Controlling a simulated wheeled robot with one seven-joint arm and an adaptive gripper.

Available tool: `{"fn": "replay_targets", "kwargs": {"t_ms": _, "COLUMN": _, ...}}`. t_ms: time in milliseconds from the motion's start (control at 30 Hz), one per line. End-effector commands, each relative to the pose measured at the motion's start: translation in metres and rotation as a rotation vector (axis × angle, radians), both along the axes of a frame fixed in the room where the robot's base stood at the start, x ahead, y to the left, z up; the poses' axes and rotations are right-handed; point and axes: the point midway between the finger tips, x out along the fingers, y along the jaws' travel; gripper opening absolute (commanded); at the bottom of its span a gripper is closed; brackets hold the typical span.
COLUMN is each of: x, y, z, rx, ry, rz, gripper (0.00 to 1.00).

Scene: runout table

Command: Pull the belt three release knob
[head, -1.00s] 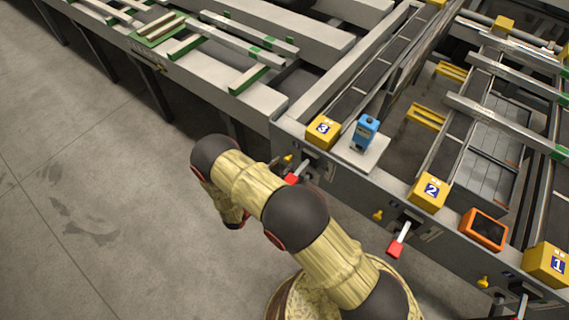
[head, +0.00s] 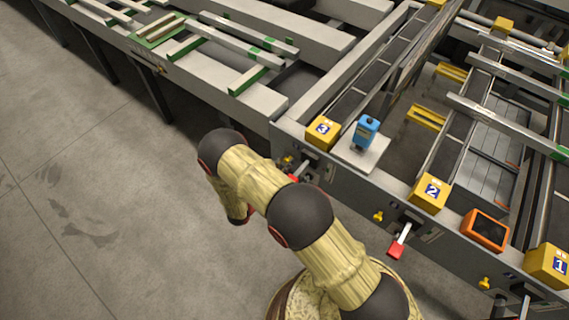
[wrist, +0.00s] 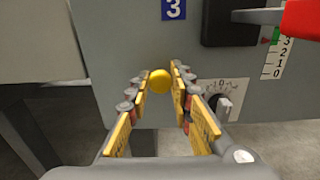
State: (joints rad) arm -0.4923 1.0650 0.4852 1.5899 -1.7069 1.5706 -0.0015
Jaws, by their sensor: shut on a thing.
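The belt three release knob (wrist: 160,81) is a round yellow knob on the grey front panel, below and left of the blue 3 label (wrist: 173,8) in the wrist view. My gripper (wrist: 161,84) is shut on it, with the fingertips at its left and right sides. In the head view the knob (head: 287,160) is a small yellow spot under the yellow block marked 3 (head: 323,132). My arm reaches toward that panel; the gripper itself is mostly hidden there behind the arm. How far the knob stands out is hard to tell.
A red-handled lever (wrist: 302,20) and its 0 to 3 scale are right of the knob. A small dial (wrist: 224,101) sits just below right, close to the right finger. Further right are another yellow knob (head: 378,215) and red lever (head: 397,246). The floor at left is clear.

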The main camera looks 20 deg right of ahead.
Motion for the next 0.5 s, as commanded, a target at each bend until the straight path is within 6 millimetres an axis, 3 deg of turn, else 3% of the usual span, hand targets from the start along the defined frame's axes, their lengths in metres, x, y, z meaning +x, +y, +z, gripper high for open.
{"fn": "replay_targets", "kwargs": {"t_ms": 233, "x": -0.0001, "y": 0.0, "z": -0.0001, "rx": 0.0, "ry": 0.0, "rz": 0.0, "gripper": 0.0}}
{"fn": "replay_targets", "kwargs": {"t_ms": 500, "x": -0.0001, "y": 0.0, "z": -0.0002, "rx": 0.0, "ry": 0.0, "rz": 0.0, "gripper": 0.0}}
